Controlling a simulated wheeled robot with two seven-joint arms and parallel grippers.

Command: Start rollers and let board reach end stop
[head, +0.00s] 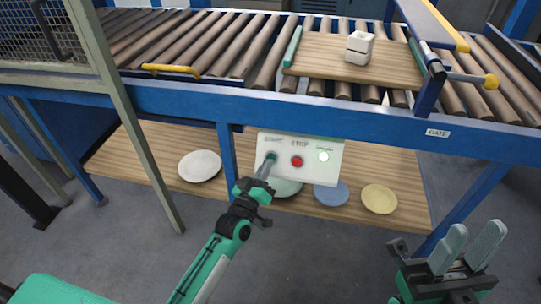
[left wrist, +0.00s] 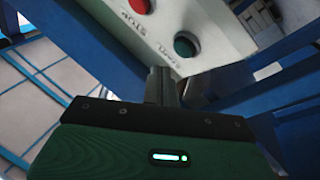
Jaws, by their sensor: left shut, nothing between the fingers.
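A teal bar (head: 292,46) stands at the board's left edge. The green START button (left wrist: 185,45) shows just beyond the tips (left wrist: 160,72) in the left wrist view; contact is unclear. My right gripper (head: 468,240) is open and empty.
A gate arm with a yellow knob (head: 491,81) stands at the board's right, above the GATE label (head: 437,133). A yellow handle (head: 171,69) sits on the left frame. Several plates, including a blue one (head: 331,194), lie on the lower wooden shelf (head: 405,165).

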